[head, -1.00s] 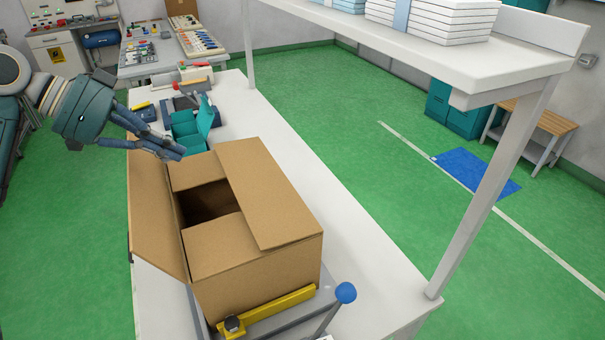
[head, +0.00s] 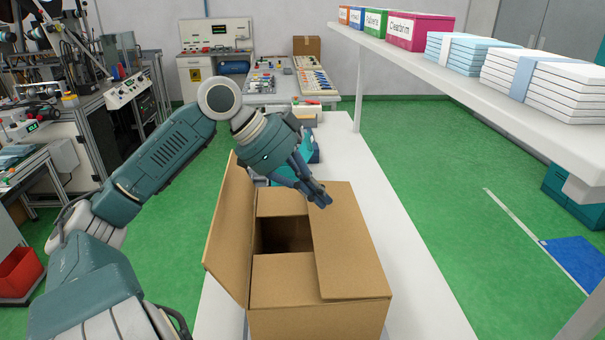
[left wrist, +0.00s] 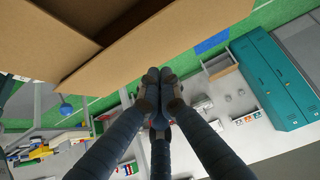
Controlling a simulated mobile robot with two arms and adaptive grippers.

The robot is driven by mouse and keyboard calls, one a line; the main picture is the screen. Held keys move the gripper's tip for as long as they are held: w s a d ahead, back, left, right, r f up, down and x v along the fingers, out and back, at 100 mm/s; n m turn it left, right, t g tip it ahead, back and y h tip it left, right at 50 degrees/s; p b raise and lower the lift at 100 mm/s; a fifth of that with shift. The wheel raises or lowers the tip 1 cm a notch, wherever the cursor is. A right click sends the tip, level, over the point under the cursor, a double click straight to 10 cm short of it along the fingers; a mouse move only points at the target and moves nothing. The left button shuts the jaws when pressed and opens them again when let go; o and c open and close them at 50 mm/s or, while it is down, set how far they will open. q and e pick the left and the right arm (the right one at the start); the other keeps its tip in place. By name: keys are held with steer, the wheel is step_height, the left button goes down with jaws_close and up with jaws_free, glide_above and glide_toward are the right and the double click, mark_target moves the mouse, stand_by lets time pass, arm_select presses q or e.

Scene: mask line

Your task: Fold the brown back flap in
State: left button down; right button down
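An open brown carton stands on the white bench. Its left flap (head: 232,225) stands up and leans outward. Its right flap (head: 350,240) lies folded in, nearly flat over the opening. The near flap (head: 285,277) and far flap (head: 281,202) also lie folded in, and a dark gap shows between them. My left gripper (head: 322,198) is above the far end of the right flap, fingers pointing down and right. In the left wrist view its fingertips (left wrist: 160,78) are together with nothing between them, near the carton (left wrist: 45,45). I cannot tell whether they touch it. My right gripper is out of view.
Teal bins (head: 308,150) stand on the bench behind the carton, partly hidden by my left arm. A white shelf (head: 440,75) with coloured boxes and paper stacks overhangs on the right. The bench (head: 405,265) is clear right of the carton.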

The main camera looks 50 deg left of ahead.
mark_target(318, 227)
arm_select(q)
step_height(318, 227, down, 4)
steer(key=shift+s+a+f, duration=0.1)
steer(key=shift+s+a, duration=0.05)
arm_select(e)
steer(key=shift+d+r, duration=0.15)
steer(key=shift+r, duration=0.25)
arm_select(q)
steer(key=shift+f, duration=0.1)
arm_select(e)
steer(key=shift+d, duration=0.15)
arm_select(q)
steer(key=shift+s+f, duration=0.15)
steer(key=shift+f, duration=0.6)
steer(key=shift+s+f, duration=0.2)
steer(key=shift+f, duration=0.1)
steer(key=shift+s+p, duration=0.1)
steer(key=shift+p, duration=0.25)
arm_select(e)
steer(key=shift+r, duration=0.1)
